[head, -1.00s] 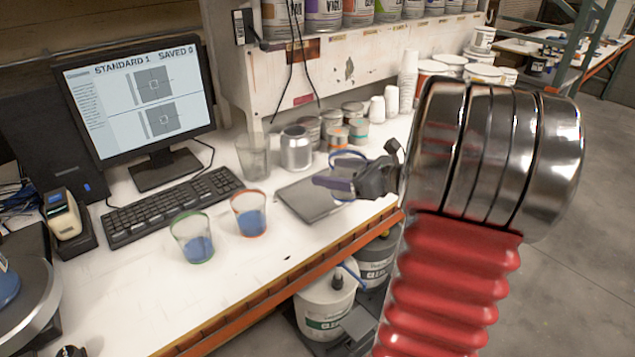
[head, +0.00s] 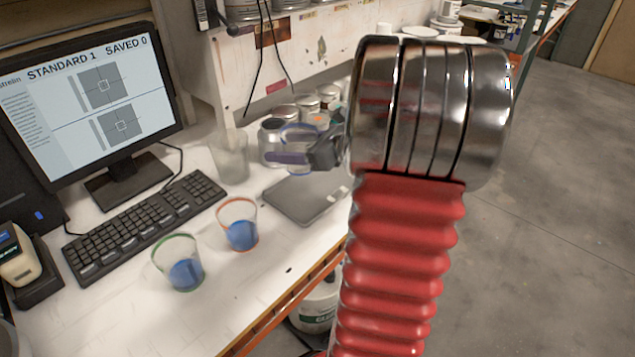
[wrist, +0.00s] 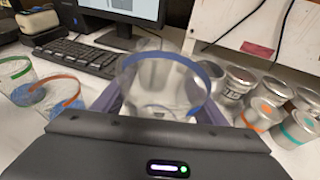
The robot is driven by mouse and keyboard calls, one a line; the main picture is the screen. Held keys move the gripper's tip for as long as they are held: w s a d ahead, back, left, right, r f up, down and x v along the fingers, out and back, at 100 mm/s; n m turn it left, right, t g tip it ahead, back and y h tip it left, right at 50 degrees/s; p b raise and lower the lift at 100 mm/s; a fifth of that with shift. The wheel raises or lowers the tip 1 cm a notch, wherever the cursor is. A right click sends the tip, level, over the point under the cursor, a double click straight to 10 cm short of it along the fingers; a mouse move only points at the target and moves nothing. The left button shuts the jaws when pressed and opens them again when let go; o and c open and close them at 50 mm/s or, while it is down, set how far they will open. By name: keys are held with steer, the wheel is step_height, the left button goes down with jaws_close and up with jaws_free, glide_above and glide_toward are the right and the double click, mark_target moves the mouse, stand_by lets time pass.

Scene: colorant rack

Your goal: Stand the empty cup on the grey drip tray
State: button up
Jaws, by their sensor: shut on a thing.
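The empty cup is clear with a blue rim (wrist: 188,80); in the head view it shows faintly (head: 299,134) against metal cans. My gripper (head: 298,158) is shut on it, with purple jaws on either side in the wrist view (wrist: 165,105). The cup looks about upright. The grey drip tray (head: 300,203) is a flat plate on the bench, below the gripper in the head view, and nothing stands on its visible part. The exact height of the cup above it is hard to tell.
A green-rimmed cup (head: 179,262) and an orange-rimmed cup (head: 238,225), both holding blue liquid, stand at the front. A translucent empty container (head: 230,158) stands left of the gripper. Cans (head: 285,113) crowd behind. A keyboard (head: 145,225) and monitor (head: 85,100) are left.

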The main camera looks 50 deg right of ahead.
steer(key=shift+s+d+f, duration=0.1)
steer(key=shift+s+f, duration=0.05)
steer(key=shift+f, duration=0.35)
glide_above(292, 192)
steer(key=shift+f, duration=2.6)
steer(key=shift+f, duration=1.85)
steer(key=shift+f, duration=0.1)
steer(key=o, duration=1.1)
steer(key=shift+o, duration=0.2)
